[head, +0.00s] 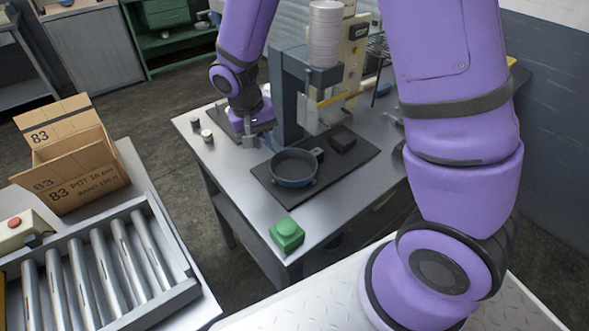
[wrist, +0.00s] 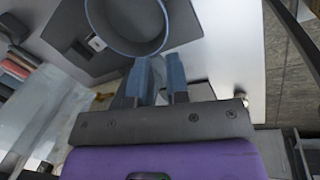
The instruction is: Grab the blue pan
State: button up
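The blue pan (head: 294,168) sits upright on a dark mat (head: 265,188) on the steel table, and its inside looks empty. Its short dark handle (head: 318,154) points toward the back right. My gripper (head: 252,143) is at the back left of the pan, close to its rim and pointing down. In the wrist view the pan (wrist: 128,22) is at the top, just beyond my fingertips (wrist: 160,60). The two blue-grey fingers are apart with a clear gap, holding nothing. I cannot tell whether a finger touches the rim.
A machine with a white cylinder (head: 325,35) stands behind the pan. A dark block (head: 342,138) lies on the mat. A green button box (head: 287,235) is at the front corner, and small jars (head: 207,136) are at the left. A roller conveyor (head: 100,270) and cardboard box (head: 78,165) are further left.

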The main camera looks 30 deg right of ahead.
jog(key=x, duration=1.1)
jog(key=shift+a+f, duration=0.2)
jog(key=shift+a, duration=0.05)
jog(key=shift+c, duration=0.3)
grip_shut()
